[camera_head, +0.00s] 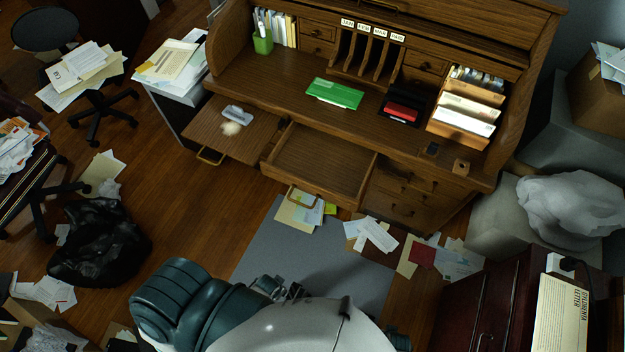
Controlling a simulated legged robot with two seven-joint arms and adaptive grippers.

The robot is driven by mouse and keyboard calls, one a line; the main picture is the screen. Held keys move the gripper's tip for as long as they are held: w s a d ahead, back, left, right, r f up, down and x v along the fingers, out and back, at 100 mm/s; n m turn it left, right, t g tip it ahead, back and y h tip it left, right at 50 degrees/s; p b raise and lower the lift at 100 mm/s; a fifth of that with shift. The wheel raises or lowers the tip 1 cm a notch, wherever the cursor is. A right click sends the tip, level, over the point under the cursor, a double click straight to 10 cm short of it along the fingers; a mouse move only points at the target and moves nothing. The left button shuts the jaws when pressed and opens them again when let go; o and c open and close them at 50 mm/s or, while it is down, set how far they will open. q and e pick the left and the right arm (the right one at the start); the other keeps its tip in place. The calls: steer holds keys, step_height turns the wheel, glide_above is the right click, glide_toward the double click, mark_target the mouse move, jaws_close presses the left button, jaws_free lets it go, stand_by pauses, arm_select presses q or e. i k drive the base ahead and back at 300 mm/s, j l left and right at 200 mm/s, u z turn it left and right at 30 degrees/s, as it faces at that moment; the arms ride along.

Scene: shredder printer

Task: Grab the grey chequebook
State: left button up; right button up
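A small light grey, booklet-like item (238,114) lies on the pulled-out board (205,128) at the left of the wooden desk. It may be the grey chequebook, but it is too small to read. A beige, crumpled-looking piece (231,128) lies at its near edge. Neither gripper can be made out. Only teal and white parts of my own body show at the bottom of the view, well apart from the desk.
An empty drawer (322,160) stands open right of the board. The desktop holds a green booklet (335,93), a black-and-red item (402,108) and a file box (466,105). Papers (372,234) litter the floor. A black bag (98,242) lies left; a dark red cabinet (490,305) stands right.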

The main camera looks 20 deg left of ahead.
mark_target(234, 112)
steer(key=u, duration=1.4)
